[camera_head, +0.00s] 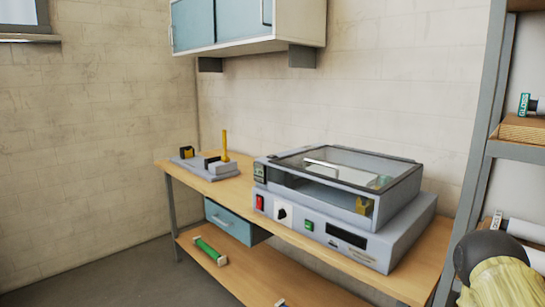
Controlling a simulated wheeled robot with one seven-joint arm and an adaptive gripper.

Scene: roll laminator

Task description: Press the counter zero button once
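The grey roll laminator (405,232) stands on the wooden workbench, with a clear lid over its top. Its front panel carries a red switch (260,203), a black knob (282,214) on a white plate, a green button (309,226) and a dark display (346,236). Small markings sit below the display, too small to read. I cannot tell which control is the counter zero button. My gripper is not in view.
The workbench (427,279) has a yellow-posted device (224,147) at its left end. A blue drawer (232,220) hangs below, above a lower shelf with a green roll (209,250). A blue-doored cabinet (240,22) hangs above. A shelving rack (474,190) stands at right.

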